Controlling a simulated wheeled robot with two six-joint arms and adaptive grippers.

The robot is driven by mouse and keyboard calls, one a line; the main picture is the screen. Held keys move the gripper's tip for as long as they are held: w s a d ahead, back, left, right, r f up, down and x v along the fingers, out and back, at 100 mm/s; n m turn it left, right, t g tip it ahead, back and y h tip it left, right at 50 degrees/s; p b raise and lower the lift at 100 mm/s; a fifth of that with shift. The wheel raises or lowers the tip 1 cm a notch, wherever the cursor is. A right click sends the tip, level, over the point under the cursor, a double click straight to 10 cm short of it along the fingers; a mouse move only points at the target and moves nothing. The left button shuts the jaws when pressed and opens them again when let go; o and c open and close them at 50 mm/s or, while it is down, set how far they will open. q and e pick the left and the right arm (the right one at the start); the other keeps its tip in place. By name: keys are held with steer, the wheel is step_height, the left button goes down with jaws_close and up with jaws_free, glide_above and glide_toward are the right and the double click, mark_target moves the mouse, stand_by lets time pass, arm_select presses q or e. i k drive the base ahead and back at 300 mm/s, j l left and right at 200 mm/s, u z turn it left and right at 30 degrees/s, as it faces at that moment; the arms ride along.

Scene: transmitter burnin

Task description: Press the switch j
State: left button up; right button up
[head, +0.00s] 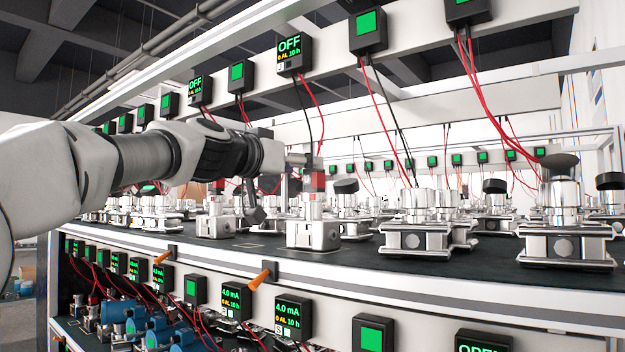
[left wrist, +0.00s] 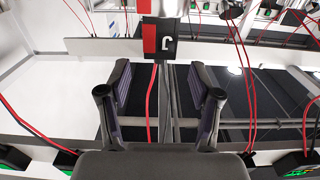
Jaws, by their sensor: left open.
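In the left wrist view, a small black block with a white letter that looks like a J (left wrist: 167,41) and a red face on its left side sits just beyond my fingertips. In the head view, my left gripper (head: 291,165) reaches over the bench from the left. A red-and-white block (head: 317,182) is close by its fingers, above a metal fixture (head: 313,234). I cannot tell whether they touch. In the wrist view, my left gripper (left wrist: 160,96) is open, with nothing held between its fingers. My right gripper is out of view.
A black display reading OFF (head: 294,52) hangs on the upper rail with red and black wires dangling. Several metal fixtures stand along the dark bench top (head: 260,246). Orange-handled levers (head: 259,279) and more displays line the front edge below.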

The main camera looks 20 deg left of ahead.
mark_target(255, 283)
steer(key=k+j, duration=0.1)
steer(key=j, duration=0.3)
steer(key=k+j, duration=0.15)
steer(key=j, duration=0.25)
steer(key=k+j, duration=0.1)
steer(key=j, duration=0.3)
